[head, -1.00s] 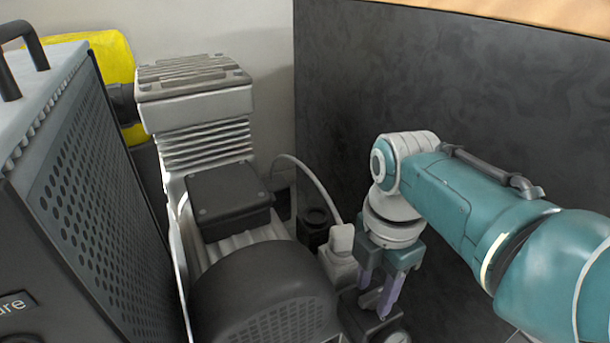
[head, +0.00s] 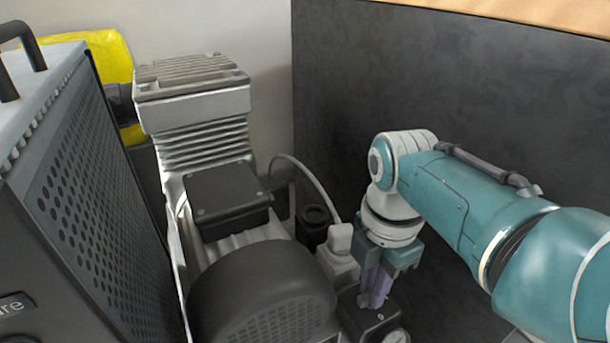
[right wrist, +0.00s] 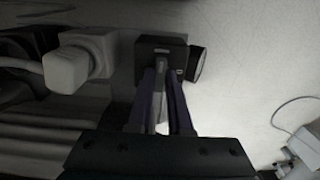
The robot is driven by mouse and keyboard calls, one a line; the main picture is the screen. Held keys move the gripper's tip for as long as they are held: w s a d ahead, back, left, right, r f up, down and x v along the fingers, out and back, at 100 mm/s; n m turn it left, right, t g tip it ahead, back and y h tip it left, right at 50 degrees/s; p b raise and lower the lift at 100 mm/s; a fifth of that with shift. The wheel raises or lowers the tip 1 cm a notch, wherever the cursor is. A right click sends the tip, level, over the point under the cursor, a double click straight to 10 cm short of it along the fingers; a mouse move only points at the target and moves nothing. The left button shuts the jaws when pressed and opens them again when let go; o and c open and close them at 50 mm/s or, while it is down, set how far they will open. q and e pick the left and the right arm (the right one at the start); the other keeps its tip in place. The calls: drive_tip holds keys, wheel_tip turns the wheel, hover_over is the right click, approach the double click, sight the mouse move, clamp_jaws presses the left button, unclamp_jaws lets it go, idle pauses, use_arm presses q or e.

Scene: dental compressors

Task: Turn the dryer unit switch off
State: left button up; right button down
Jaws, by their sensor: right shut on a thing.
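A small dark box (head: 366,322) with a round gauge (head: 397,337) on its side stands low at the bottom of the head view. It also shows in the right wrist view (right wrist: 153,44). A small grey switch lever (right wrist: 162,64) sits on this box. My right gripper (head: 374,300) points down at the box's top, and its fingers are closed together on the lever. The fingertips hide most of the lever in the head view. I cannot read any on or off marking. My left gripper is not in view.
A compressor with a finned grey head (head: 195,110) and a black rounded cover (head: 262,292) stands left of my gripper. A pale connector with a cable (head: 341,240) is close beside it. A perforated grey cabinet (head: 85,190) is at left, a dark panel (head: 450,110) behind.

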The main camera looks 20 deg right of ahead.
drive_tip(key=shift+s+r+m+p, duration=0.1)
drive_tip(key=shift+m+p, duration=0.9)
drive_tip(key=shift+m, duration=0.1)
drive_tip(key=shift+m+p, duration=0.35)
drive_tip(key=shift+m, duration=1.45)
drive_tip(key=m, duration=0.2)
drive_tip(key=shift+m+p, duration=0.4)
drive_tip(key=m, duration=0.3)
drive_tip(key=shift+m, duration=0.3)
drive_tip(key=m, duration=0.4)
drive_tip(key=shift+m, duration=0.8)
drive_tip(key=shift+f, duration=0.2)
